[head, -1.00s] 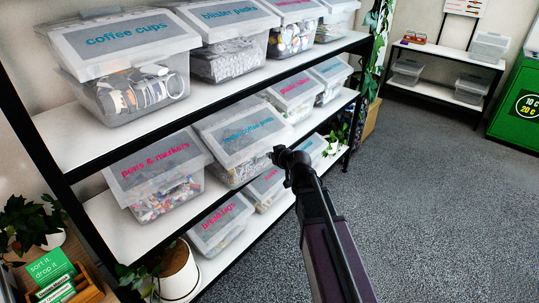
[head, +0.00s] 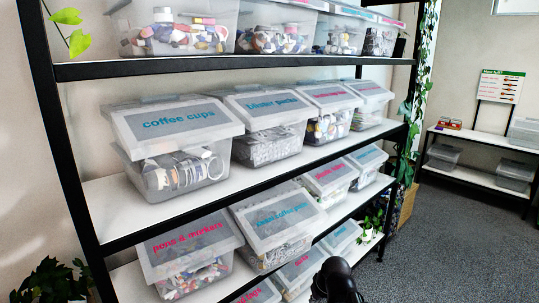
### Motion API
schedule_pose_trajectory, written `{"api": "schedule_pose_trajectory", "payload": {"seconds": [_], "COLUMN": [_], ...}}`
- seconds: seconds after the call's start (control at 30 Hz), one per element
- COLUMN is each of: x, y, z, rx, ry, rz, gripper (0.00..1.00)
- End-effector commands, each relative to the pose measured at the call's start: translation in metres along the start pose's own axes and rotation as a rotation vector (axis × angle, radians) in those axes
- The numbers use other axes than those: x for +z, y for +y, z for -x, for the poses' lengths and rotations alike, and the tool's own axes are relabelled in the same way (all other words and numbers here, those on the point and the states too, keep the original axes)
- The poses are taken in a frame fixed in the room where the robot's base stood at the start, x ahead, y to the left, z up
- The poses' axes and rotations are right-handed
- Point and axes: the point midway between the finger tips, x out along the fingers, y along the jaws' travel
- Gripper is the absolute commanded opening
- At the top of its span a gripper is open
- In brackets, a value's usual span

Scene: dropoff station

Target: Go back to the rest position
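Part of my own arm shows at the bottom of the head view, right of centre, as a dark rounded joint. It stands in front of the lower shelves. No gripper fingers show, so I cannot see whether they are open or hold anything.
A black-framed rack with white shelves (head: 118,212) fills the left and middle. It holds clear lidded bins, among them coffee cups (head: 180,170), blister packs (head: 268,145) and pens & markers (head: 190,270). Grey floor (head: 440,245) is open at right. A low shelf (head: 480,180) stands at the back right.

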Motion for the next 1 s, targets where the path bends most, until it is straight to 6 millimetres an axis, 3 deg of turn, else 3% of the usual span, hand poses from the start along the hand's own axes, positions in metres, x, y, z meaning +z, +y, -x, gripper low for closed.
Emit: {"api": "schedule_pose_trajectory", "payload": {"seconds": [0.1,0.3,0.47,1.0], "x": [0.040,0.079,0.087,0.087], "y": [0.005,0.012,0.014,0.014], "z": [0.008,0.020,0.023,0.023], "rx": [0.059,0.142,0.167,0.166], "ry": [-0.140,-0.286,-0.323,-0.322], "rz": [-0.075,-0.170,-0.196,-0.196], "gripper": [0.00,0.00,0.00,0.00]}}
